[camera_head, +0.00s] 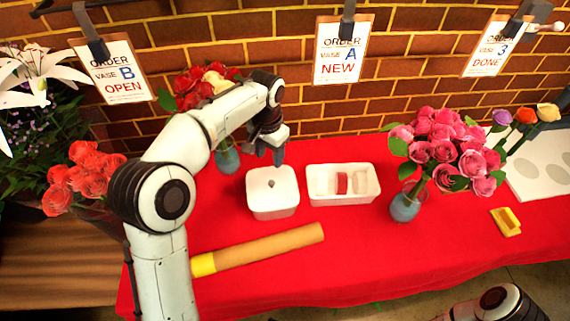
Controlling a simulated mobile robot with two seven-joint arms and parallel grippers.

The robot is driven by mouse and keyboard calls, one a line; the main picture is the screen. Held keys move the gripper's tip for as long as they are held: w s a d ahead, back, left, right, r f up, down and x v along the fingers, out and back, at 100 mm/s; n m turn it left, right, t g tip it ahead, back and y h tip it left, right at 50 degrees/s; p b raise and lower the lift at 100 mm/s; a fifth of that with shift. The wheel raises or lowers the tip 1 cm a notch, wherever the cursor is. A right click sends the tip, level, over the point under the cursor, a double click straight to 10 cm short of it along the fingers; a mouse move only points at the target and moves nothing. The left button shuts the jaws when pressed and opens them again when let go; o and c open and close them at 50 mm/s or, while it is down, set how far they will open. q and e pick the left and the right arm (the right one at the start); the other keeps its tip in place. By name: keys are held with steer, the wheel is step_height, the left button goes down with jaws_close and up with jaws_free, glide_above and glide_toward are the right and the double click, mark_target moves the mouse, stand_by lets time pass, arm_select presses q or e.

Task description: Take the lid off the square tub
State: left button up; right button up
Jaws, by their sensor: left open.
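The white square tub (273,204) stands on the red-covered table. A flat white top, its lid (262,181), covers it, with a small dark spot near the middle. My left gripper (272,154) is open and points down at the tub's back edge. Its fingers are dark and nothing shows between them. I cannot tell whether they touch the lid. Part of my right arm shows at the bottom right, but its gripper is out of view.
A white tray (371,196) with a red roll stands right of the tub. A tan paper roll (272,246) lies in front. A blue vase (404,208) holds pink roses, and another vase (228,161) stands behind my left arm. A yellow item (506,222) lies at right. The front right cloth is clear.

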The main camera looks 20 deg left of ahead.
arm_select(q)
steer(key=b, duration=0.1)
glide_above(272, 182)
steer(key=f, duration=0.7)
steer(key=shift+s, duration=0.4)
steer(key=shift+w+a+f, duration=0.1)
steer(key=shift+w+f, duration=0.1)
steer(key=shift+f, duration=1.35)
steer(key=shift+w+a+f, duration=0.1)
steer(key=shift+w+f, duration=0.1)
steer(key=shift+f, duration=1.3)
steer(key=shift+d, duration=0.1)
jaws_close()
